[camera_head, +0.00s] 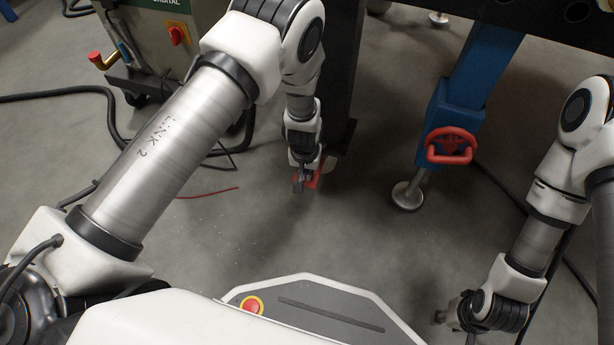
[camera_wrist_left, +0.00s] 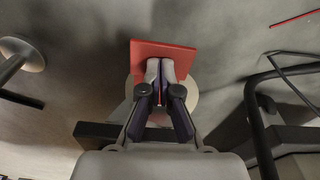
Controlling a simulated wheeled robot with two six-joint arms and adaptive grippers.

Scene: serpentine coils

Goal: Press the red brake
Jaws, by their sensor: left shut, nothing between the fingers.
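The red brake (camera_wrist_left: 180,52) is a flat red plate near the floor in the left wrist view, in front of a pale round foot or wheel. In the head view only a part of the red brake (camera_head: 315,180) shows beside my left gripper, at the bottom of a dark post. My left gripper (camera_head: 298,188) points down at it, shut and empty. In the left wrist view the closed fingertips (camera_wrist_left: 160,68) overlap the plate's near part; I cannot tell whether they touch it. My right gripper (camera_head: 452,313) is low at the right, away from the brake, its fingers unclear.
A blue leg (camera_head: 478,70) with a red handle (camera_head: 452,146) and a round foot (camera_head: 408,195) stands to the right. A grey cabinet (camera_head: 150,45) stands back left. A thin red cable (camera_head: 208,192) and black hoses lie on the floor. The floor before the brake is clear.

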